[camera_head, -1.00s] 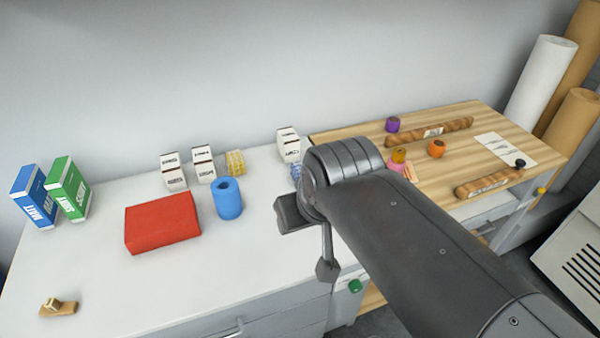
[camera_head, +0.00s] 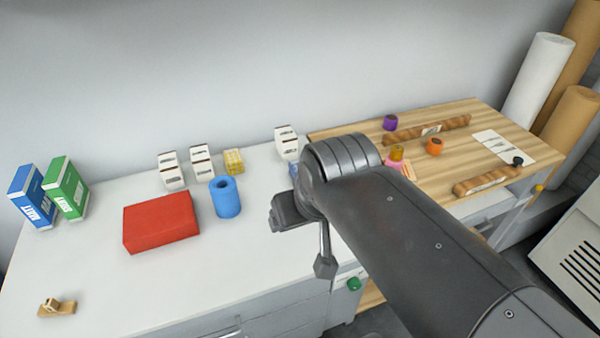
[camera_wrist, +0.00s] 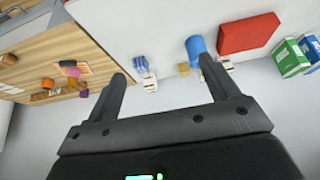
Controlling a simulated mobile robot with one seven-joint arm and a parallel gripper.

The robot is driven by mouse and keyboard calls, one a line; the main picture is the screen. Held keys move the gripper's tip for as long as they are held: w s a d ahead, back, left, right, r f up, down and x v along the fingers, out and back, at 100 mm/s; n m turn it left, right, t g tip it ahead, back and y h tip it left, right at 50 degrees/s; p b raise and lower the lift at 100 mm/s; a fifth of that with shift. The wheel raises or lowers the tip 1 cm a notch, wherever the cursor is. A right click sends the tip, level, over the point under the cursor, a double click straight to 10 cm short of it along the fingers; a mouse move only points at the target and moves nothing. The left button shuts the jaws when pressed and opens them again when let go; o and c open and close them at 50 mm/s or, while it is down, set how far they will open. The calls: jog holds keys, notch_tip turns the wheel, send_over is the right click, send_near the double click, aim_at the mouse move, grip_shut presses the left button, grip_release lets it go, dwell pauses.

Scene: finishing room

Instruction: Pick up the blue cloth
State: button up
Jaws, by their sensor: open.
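The blue cloth (camera_wrist: 140,64) is a small, blue-and-white patterned bundle on the white worktop, beside a white labelled box (camera_wrist: 150,83). In the camera_head view only a sliver of the blue cloth (camera_head: 293,170) shows, as my arm hides the rest. My gripper (camera_wrist: 162,70) is open with nothing between its fingers. In the wrist view the blue cloth appears between the fingertips, nearer the left one, some distance beyond them.
A blue roll (camera_head: 226,198), a red block (camera_head: 160,222), a yellow cloth (camera_head: 234,161) and small white boxes (camera_head: 171,171) stand left of my arm. Blue (camera_head: 32,197) and green (camera_head: 66,188) cartons are far left. A wooden board (camera_head: 460,120) with jars lies right. The front worktop is mostly clear.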

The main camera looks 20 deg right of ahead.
jog(key=w+d+f, duration=0.1)
jog(key=w+d, duration=0.2)
jog(key=w, duration=0.7)
jog(key=w+d+f, duration=0.2)
jog(key=w, duration=0.8)
jog(key=shift+g, duration=0.6)
jog(key=w+d+f, duration=0.3)
jog(key=w+f, duration=0.2)
jog(key=w+d+f, duration=0.3)
jog(key=w+f, duration=0.2)
jog(key=w+d+f, duration=0.3)
jog(key=w+f, duration=0.2)
jog(key=w, duration=0.1)
jog(key=shift+d, duration=0.4)
jog(key=shift+w+d+f, duration=0.2)
jog(key=shift+w+f, duration=0.2)
jog(key=shift+f, duration=0.2)
jog(key=shift+x, duration=5.1)
jog(key=shift+a+f, duration=0.1)
jog(key=shift+f, duration=0.05)
jog(key=shift+c, duration=0.2)
jog(key=c, duration=1)
